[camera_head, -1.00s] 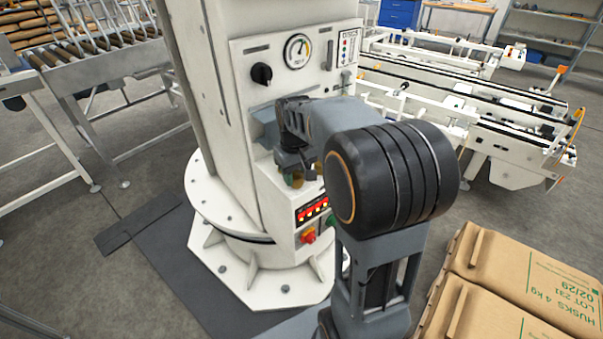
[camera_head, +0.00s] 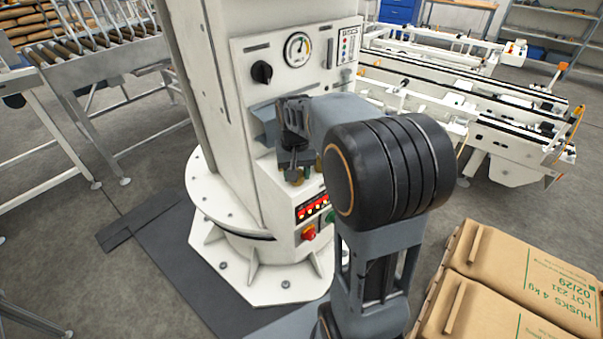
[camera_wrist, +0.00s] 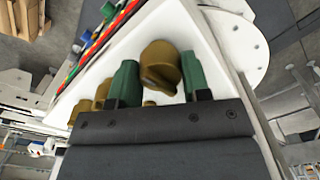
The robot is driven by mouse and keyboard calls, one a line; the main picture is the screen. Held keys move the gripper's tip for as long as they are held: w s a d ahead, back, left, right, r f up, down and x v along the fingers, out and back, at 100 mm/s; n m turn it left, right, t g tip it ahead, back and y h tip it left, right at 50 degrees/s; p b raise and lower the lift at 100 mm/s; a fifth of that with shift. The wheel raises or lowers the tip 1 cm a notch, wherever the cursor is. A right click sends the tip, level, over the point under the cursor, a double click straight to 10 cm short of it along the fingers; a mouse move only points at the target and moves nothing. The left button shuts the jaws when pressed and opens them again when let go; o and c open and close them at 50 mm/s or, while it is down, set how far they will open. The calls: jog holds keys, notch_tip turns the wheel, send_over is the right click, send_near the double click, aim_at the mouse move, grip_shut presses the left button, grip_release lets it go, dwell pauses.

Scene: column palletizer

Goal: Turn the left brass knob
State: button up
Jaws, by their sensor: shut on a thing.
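The left brass knob (camera_wrist: 160,66) sits on the white sloped face of the console. In the wrist view it is between the two green fingertips of my gripper (camera_wrist: 160,84), which is shut on it. Its grip bar appears turned at an angle. In the head view my gripper (camera_head: 294,173) points down at the console ledge, and its fingers hide most of this knob. Another brass knob (camera_head: 319,163) shows just to the right, partly behind my arm. More brass parts (camera_wrist: 101,95) lie beside the left fingertip in the wrist view.
A red lit display (camera_head: 312,207), a red button (camera_head: 309,232) and a green button (camera_head: 330,217) are on the console front below. A black dial (camera_head: 262,73) and a gauge (camera_head: 298,50) are above. Cardboard sacks (camera_head: 525,270) lie at lower right.

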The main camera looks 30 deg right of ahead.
jog(key=shift+s+f, duration=0.15)
jog(key=o, duration=0.9)
jog(key=shift+r, duration=0.25)
notch_tip(320, 180, up, 14)
jog(key=shift+s+a+f+p, duration=0.1)
jog(key=shift+f+p, duration=0.1)
jog(key=shift+p, duration=0.35)
